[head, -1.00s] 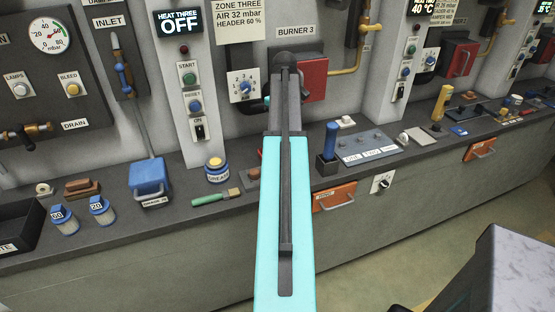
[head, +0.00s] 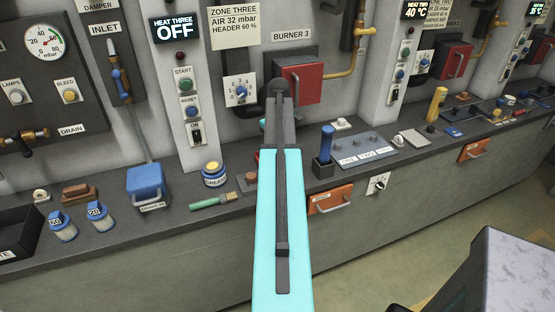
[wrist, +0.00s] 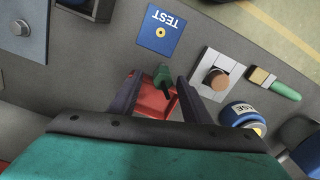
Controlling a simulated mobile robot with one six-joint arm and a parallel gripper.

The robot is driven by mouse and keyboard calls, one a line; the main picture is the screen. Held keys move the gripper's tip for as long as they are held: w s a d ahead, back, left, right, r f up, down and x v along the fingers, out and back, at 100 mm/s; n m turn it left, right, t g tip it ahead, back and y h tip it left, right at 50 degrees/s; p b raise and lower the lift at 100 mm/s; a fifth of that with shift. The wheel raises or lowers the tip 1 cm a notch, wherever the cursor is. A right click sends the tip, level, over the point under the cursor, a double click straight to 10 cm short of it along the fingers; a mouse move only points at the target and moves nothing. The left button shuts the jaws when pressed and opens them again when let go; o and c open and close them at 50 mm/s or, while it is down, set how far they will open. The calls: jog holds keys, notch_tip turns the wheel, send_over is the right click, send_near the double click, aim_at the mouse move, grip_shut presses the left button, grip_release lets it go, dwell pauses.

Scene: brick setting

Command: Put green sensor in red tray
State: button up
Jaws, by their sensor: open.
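In the wrist view my gripper (wrist: 158,77) is open, with one dark finger on each side of a small green piece, which I take for the green sensor (wrist: 163,74). Below the sensor in the picture is a red surface (wrist: 154,98), which looks like the red tray and is partly hidden by the fingers. The sensor overlaps the red surface; I cannot tell whether it rests in it.
A blue TEST plate (wrist: 160,33), a pale block with a brown knob (wrist: 217,78), a green-handled brush (wrist: 275,83) and a grease jar (wrist: 240,115) lie close by. A blue-handled tool (head: 326,143) stands upright on the counter (head: 110,240). Orange drawers (head: 330,198) are in its front.

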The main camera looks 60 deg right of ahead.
jog(key=shift+f, duration=0.95)
jog(key=shift+f, duration=0.15)
jog(key=shift+w+a+f+p, duration=0.15)
jog(key=shift+f+p, duration=0.55)
jog(key=shift+f, duration=0.55)
jog(key=shift+w+f+p, duration=0.1)
jog(key=shift+f+p, duration=0.55)
jog(key=shift+f, duration=0.55)
grip_shut()
jog(key=shift+r, duration=0.1)
jog(key=shift+r+b, duration=0.9)
jog(key=shift+r, duration=0.55)
jog(key=shift+s+a+r, duration=0.2)
jog(key=shift+s+a, duration=0.05)
jog(key=s+a+r+b, duration=0.1)
jog(key=s+a+b, duration=0.3)
jog(key=s+a, duration=0.5)
jog(key=a, duration=0.2)
jog(key=shift+s+a+r, duration=0.25)
jog(key=shift+s+a, duration=0.1)
jog(key=shift+a, duration=0.05)
